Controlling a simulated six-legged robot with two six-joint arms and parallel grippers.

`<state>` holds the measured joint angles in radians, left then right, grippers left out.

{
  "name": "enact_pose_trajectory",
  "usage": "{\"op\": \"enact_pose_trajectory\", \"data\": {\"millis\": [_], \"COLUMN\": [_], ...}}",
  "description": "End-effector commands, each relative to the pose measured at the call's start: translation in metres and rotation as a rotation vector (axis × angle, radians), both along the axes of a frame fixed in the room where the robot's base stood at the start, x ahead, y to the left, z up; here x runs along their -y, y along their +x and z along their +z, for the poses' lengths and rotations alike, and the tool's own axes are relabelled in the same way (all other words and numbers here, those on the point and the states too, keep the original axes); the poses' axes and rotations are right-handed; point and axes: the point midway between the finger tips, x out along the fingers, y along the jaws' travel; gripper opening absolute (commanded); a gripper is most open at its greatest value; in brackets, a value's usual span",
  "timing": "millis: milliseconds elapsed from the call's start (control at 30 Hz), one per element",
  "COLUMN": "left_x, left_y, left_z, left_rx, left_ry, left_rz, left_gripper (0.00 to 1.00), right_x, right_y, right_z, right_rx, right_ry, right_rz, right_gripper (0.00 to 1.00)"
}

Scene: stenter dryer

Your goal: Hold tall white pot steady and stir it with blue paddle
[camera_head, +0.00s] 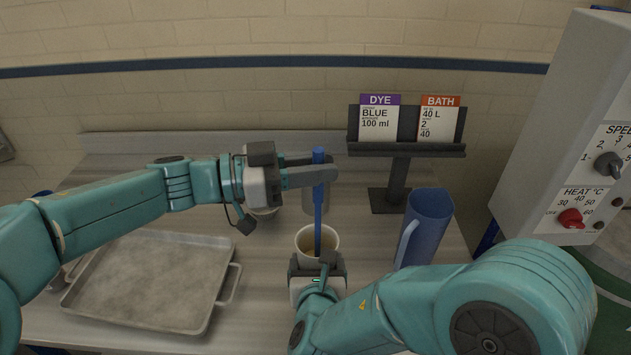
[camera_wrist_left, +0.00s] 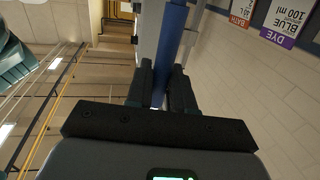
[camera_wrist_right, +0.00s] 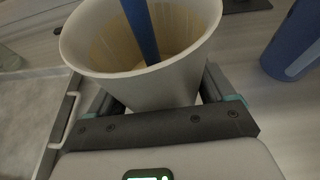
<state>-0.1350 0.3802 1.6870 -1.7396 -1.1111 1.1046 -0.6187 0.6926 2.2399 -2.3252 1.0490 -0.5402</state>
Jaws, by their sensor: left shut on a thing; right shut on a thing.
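My left gripper (camera_head: 310,175) is shut on the paddle's upper shaft, above the pot; the paddle also shows between the fingers in the left wrist view (camera_wrist_left: 170,45).
A metal tray (camera_head: 150,280) lies at the left. A blue jug (camera_head: 430,222) stands right of the pot. A sign stand (camera_head: 400,150) is at the back, and a control box (camera_head: 570,120) at the right.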

Motion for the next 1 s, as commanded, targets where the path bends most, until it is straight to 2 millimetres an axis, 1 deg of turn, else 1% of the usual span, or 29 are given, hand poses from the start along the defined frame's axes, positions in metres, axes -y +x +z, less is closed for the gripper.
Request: {"op": "enact_pose_trajectory", "data": {"millis": [100, 1000], "left_x": [0.0, 0.0], "left_y": [0.0, 0.0], "left_z": [0.014, 0.113], "left_rx": [0.004, 0.003], "left_ry": [0.0, 0.0], "left_rz": [0.0, 0.0], "left_gripper": [0.0, 0.0], "right_x": [0.0, 0.0], "right_y": [0.0, 0.0], "right_z": [0.0, 0.0], "right_rx": [-0.001, 0.0], "right_ry": [0.0, 0.0], "right_rz": [0.0, 0.0], "right_gripper": [0.29, 0.29]}}
